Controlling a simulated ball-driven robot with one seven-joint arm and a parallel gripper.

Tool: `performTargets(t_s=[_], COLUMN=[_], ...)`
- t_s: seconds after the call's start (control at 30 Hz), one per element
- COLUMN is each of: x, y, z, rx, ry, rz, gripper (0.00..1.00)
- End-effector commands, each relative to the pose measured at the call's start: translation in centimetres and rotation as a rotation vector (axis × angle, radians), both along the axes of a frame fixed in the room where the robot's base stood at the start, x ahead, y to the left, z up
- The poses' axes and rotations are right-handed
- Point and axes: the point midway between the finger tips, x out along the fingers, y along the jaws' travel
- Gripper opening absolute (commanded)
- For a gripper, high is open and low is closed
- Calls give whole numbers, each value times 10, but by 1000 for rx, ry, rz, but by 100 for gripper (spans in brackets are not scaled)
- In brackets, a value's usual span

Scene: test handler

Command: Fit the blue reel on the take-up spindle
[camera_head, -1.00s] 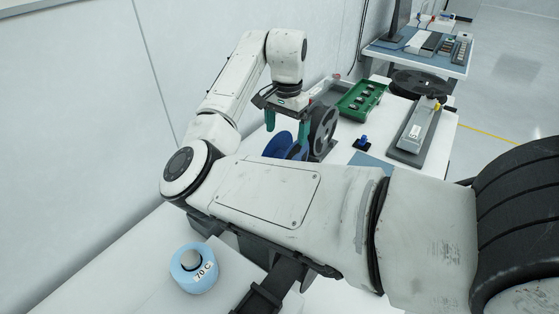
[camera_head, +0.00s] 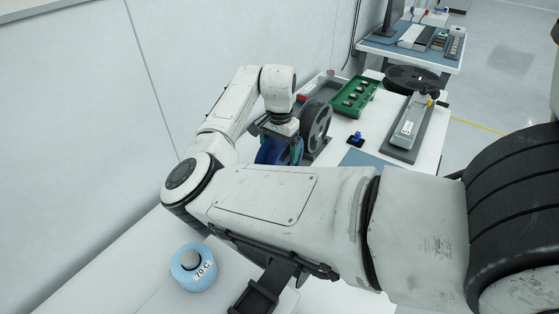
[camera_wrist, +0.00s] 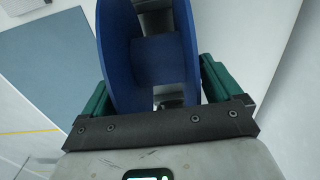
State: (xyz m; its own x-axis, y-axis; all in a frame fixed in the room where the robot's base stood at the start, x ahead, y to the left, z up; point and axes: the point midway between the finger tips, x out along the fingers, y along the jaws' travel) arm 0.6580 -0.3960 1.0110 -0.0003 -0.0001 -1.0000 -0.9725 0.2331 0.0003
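The blue reel (camera_head: 274,151) stands on edge at the far left of the white bench, partly hidden by my arm. It also shows large in the wrist view (camera_wrist: 160,60), its two flanges between my fingers. My gripper (camera_wrist: 155,85) has green fingers, one on each side of the reel, spread wide and close to the flanges; firm contact cannot be made out. In the head view my gripper (camera_head: 280,143) is low over the reel. A dark grey reel (camera_head: 316,120) stands upright just right of it. I cannot make out the take-up spindle.
A green tray (camera_head: 355,96) with small parts, a small blue part (camera_head: 356,138) and a grey device (camera_head: 408,130) on a dark base stand to the right. A dark reel (camera_head: 412,80) lies behind. A wall runs along the left.

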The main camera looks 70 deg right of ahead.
Motion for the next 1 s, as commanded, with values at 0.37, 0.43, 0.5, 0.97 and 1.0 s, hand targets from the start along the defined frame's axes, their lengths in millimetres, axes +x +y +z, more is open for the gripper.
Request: performTargets(t_s=[0.37, 0.43, 0.5, 0.97, 1.0], x=[0, 0, 0, 0, 0], y=[0, 0, 0, 0, -1], z=[1, 1, 1, 2, 4], rx=[0, 0, 0, -1, -1], ry=[0, 0, 0, -1, -1], rz=[0, 0, 0, -1, -1], gripper=[56, 49, 42, 20, 20])
